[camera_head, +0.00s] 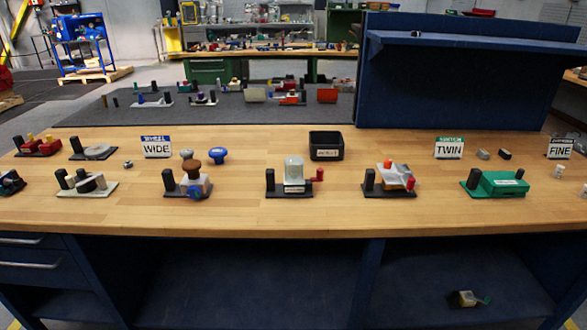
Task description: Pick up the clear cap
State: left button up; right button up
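A pale, see-through cap (293,167) appears to sit upright on a valve fixture near the middle of the wooden bench. The fixture has a black base plate (272,193) with dark posts on its left, a white label below the cap, and a red handle (319,175) on its right. What lies inside the cap is too small to tell. Neither of my grippers is in view.
The wooden bench (230,212) has free room along its front edge. A brown-knobbed fixture (190,178) stands left of the cap and a red-and-silver one (393,178) right. A black bin (326,145) sits behind; a green fixture (500,184) is farther right.

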aim_at(294, 165)
jog(key=i+l+u, duration=0.2)
jog(key=l, duration=0.2)
jog(key=i+l+u, duration=0.2)
jog(key=l, duration=0.25)
jog(key=l+u, duration=0.2)
jog(key=l, duration=0.2)
